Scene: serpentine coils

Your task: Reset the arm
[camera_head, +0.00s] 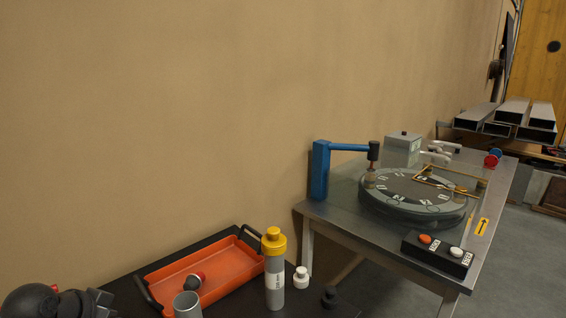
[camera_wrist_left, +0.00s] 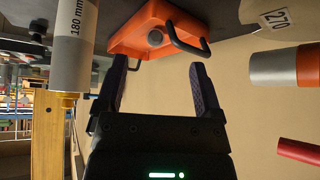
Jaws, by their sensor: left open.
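My left gripper (camera_wrist_left: 157,88) is open in the left wrist view, with two dark fingers apart and nothing between them. Beyond the fingertips is the orange tray (camera_wrist_left: 135,28) with its black handle; the wrist picture looks upside down. In the head view a dark rounded part of my left arm shows at the bottom left corner, left of the orange tray (camera_head: 226,265); its fingers are not visible there. My right gripper is in neither view.
A grey cylinder with yellow cap (camera_head: 274,270) and a white-capped piece (camera_head: 301,278) stand right of the tray. A metal cup (camera_head: 187,305) stands in front. Right, a steel table holds a round dial (camera_head: 412,205), blue post (camera_head: 320,170) and button box (camera_head: 437,254).

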